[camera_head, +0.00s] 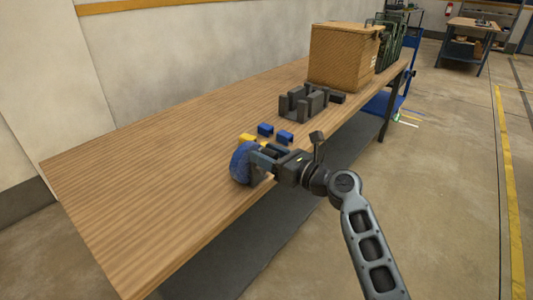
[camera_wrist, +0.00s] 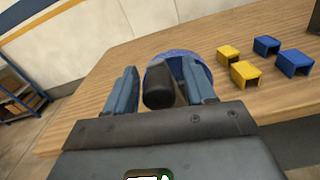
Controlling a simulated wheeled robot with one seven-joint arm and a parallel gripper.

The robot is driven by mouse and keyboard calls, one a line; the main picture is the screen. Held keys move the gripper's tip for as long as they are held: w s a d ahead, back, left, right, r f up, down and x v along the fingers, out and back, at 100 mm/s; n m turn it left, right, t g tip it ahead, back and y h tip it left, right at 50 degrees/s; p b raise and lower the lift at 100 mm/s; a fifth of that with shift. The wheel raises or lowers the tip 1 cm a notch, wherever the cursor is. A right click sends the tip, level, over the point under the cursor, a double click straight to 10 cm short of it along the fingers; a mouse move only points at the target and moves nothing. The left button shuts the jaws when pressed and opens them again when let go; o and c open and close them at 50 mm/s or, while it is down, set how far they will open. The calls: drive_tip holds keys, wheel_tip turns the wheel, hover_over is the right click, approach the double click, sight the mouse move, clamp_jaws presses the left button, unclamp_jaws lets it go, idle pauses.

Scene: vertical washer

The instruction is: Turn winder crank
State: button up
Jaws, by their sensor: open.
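The winder is a blue round body (camera_head: 243,163) at the table's front edge; part of it also shows behind my fingers in the wrist view (camera_wrist: 180,56). Its black crank handle (camera_wrist: 158,86) lies between my two fingers in the wrist view, with a gap to the left finger and a narrower one to the right. My gripper (camera_head: 263,159) reaches over the table edge from the right, close against the blue body. Its fingers are open around the handle. My gripper hides the handle's details in the head view.
Yellow and blue blocks (camera_wrist: 267,46) lie on the wooden table (camera_head: 150,180) beside the winder. A dark fixture (camera_head: 305,104) and a wicker box (camera_head: 342,57) stand farther back. The table's left part is clear. A blue cart (camera_head: 385,104) stands past the far end.

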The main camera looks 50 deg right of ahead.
drive_tip(key=shift+w, duration=0.2)
drive_tip(key=shift+c, duration=0.2)
clamp_jaws()
idle(0.4)
